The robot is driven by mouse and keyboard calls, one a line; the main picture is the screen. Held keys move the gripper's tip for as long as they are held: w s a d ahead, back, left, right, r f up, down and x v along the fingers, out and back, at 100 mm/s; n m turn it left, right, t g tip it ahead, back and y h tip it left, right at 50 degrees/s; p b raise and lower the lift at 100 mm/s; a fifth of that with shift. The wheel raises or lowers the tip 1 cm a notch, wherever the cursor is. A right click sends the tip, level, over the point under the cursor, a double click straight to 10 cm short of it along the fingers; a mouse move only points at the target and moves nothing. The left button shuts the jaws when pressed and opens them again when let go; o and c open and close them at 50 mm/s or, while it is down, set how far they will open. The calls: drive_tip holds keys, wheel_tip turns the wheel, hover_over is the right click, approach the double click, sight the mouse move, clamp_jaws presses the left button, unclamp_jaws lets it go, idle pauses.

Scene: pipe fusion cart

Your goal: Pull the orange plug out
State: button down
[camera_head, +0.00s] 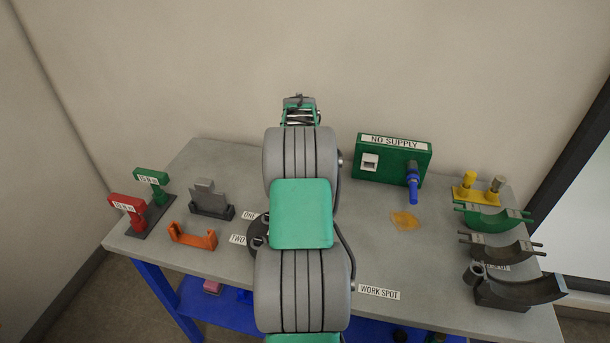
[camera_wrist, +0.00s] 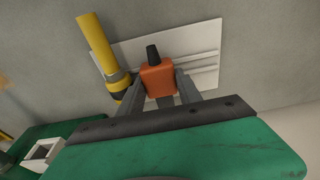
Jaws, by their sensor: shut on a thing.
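The orange plug (camera_wrist: 158,80), with a black end piece, sits between the fingers of my gripper (camera_wrist: 161,88) in the wrist view. My gripper is shut on it. Behind it is a white plate (camera_wrist: 195,55) on the grey wall. Whether the plug is still seated in the plate or clear of it, I cannot tell. A yellow plug-like cylinder (camera_wrist: 97,45) with a dark collar stands close beside my left finger. In the head view my arm hides the orange plug, the plate and my fingertips.
A green box (camera_head: 393,158) marked NO SUPPLY, with a blue lead, stands right of my arm; its white switch (camera_wrist: 43,153) shows in the wrist view. The grey bench (camera_head: 340,225) bears an orange bracket (camera_head: 192,236), red and green tagged stands, and curved clamps at right.

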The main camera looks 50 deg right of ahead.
drive_tip(key=shift+f, duration=0.25)
drive_tip(key=c, duration=0.7)
unclamp_jaws()
drive_tip(key=shift+c, duration=0.2)
drive_tip(key=r, duration=0.5)
drive_tip(key=a+r+b, duration=0.1)
drive_tip(key=r, duration=0.1)
drive_tip(key=shift+s+r, duration=0.25)
drive_tip(key=shift+r, duration=0.15)
